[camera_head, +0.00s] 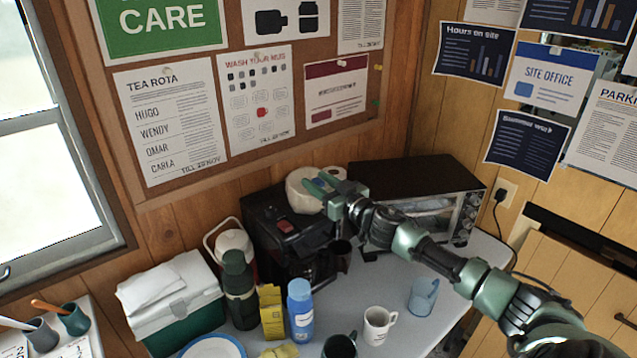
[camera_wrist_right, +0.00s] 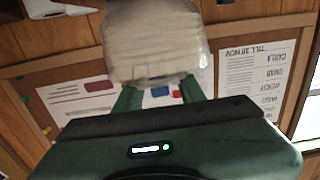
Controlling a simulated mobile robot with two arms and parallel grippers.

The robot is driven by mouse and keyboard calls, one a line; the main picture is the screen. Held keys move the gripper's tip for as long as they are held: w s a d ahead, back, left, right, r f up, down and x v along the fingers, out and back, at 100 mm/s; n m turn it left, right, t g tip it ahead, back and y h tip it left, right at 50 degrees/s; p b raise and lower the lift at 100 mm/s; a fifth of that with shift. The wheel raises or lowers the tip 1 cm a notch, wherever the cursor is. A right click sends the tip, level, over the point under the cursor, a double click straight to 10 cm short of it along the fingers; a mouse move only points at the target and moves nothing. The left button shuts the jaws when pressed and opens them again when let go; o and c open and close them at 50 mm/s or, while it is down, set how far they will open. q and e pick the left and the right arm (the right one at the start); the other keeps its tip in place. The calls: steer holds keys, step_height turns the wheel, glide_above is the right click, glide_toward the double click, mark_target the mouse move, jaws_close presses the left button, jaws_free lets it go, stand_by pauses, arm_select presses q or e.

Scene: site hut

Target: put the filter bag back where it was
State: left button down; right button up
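The filter bag (camera_head: 303,201) is a pale, rounded bundle in clear plastic, above the back of the black coffee machine (camera_head: 286,228) in the head view. I cannot tell whether it touches the machine. My right gripper (camera_head: 321,184) reaches in from the right, with its green fingers at the bag. In the right wrist view the filter bag (camera_wrist_right: 155,40) fills the ends of the fingers of my right gripper (camera_wrist_right: 158,92). The fingers look closed on it, and the bag hides their tips. My left gripper is not in view.
A dark green flask (camera_head: 239,290), a blue bottle (camera_head: 300,310), a yellow packet (camera_head: 272,312) and a white mug (camera_head: 378,325) stand in front. A noticeboard (camera_head: 215,178) is on the wall behind.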

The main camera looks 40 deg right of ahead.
steer(key=shift+r, duration=0.15)
steer(key=shift+s, duration=0.1)
steer(key=s+b, duration=0.3)
steer(key=s, duration=0.8)
steer(key=shift+s+d, duration=0.4)
steer(key=shift+d, duration=0.05)
